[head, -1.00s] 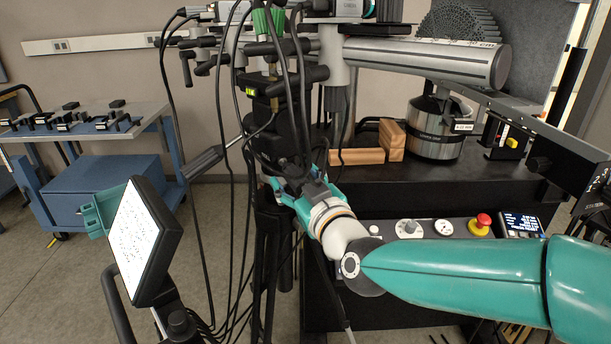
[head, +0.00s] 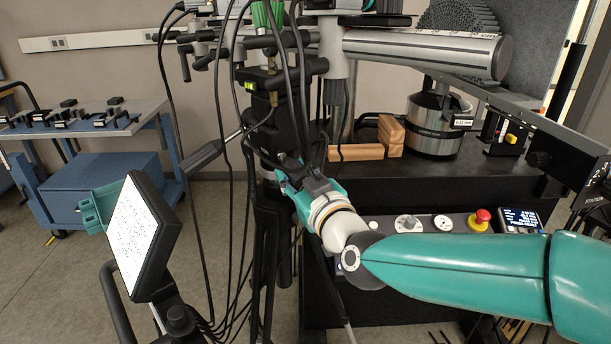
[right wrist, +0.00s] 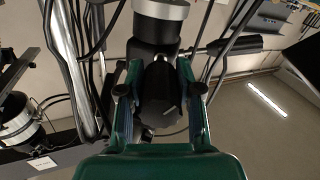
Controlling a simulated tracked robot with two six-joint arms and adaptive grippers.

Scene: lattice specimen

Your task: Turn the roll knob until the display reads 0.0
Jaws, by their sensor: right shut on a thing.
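My right gripper (head: 285,180) reaches in from the right to the black stand in the middle of the head view. In the right wrist view the fingers of the gripper (right wrist: 160,90) are closed on both sides of a black knob (right wrist: 157,104), which I take to be the roll knob. In the head view the fingers and cables hide this knob. A small green-lit display (head: 248,87) sits on the black head above the gripper; its digits are too small to read.
Several black cables (head: 228,150) hang close to the gripper. A tilted white screen (head: 142,238) stands at the front left. A control panel with a red button (head: 482,215) lies behind my right arm. A thick grey cylinder (head: 425,53) spans above the black bench.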

